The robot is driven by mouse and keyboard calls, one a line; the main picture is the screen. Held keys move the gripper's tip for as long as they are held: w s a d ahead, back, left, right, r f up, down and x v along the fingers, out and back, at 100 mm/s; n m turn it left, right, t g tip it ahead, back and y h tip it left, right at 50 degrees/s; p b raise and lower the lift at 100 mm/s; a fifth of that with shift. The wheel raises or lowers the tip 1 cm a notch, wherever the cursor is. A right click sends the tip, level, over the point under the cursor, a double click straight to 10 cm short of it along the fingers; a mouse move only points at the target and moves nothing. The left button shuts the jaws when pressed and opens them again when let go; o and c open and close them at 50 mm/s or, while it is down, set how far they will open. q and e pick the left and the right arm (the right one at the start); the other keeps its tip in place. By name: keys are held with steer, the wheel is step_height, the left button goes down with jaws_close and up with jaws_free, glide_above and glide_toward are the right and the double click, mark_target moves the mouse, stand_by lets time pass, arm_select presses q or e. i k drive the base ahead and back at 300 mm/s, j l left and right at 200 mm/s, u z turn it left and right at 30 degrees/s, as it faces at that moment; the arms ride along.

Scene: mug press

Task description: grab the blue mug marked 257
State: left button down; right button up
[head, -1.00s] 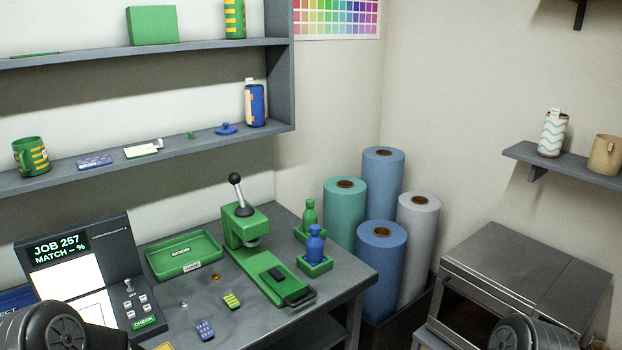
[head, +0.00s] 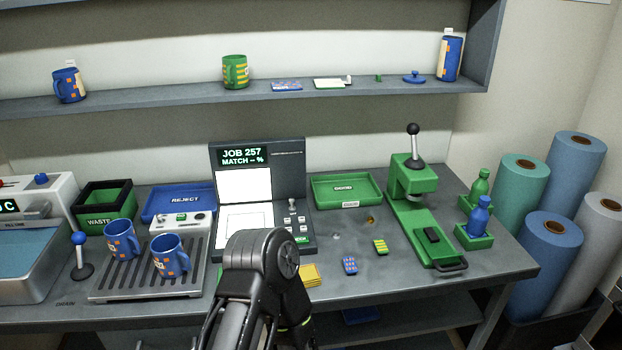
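Two blue mugs with orange and white patches stand on a slatted grey drip tray (head: 130,287) at the left of the bench: a rear mug (head: 122,240) and a front mug (head: 171,258). A third blue mug (head: 68,86) stands on the wall shelf at the left. White marks show on the front mug, but I cannot read a number surely on any mug. A dark link of my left arm rises at the bottom centre, right of the tray. Neither gripper shows in the head view.
A screen unit (head: 285,158) reading JOB 257 stands behind my arm. A blue REJECT tray (head: 178,196), a black and green WASTE bin (head: 103,222) and a small control box (head: 184,221) are behind the mugs. A blue-knobbed lever (head: 80,255) stands left of them. A green press (head: 415,200) is at right.

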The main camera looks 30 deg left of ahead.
mark_target(170, 259)
steer(key=u, duration=1.95)
steer(key=i+j, duration=0.4)
steer(key=j, duration=0.15)
steer(key=i+j, duration=0.4)
steer(key=j, duration=0.15)
steer(key=z, duration=1.8)
steer(key=k+z, duration=0.15)
steer(key=k+j+u, duration=0.1)
steer(key=i+l+z, duration=0.1)
steer(key=i, duration=0.2)
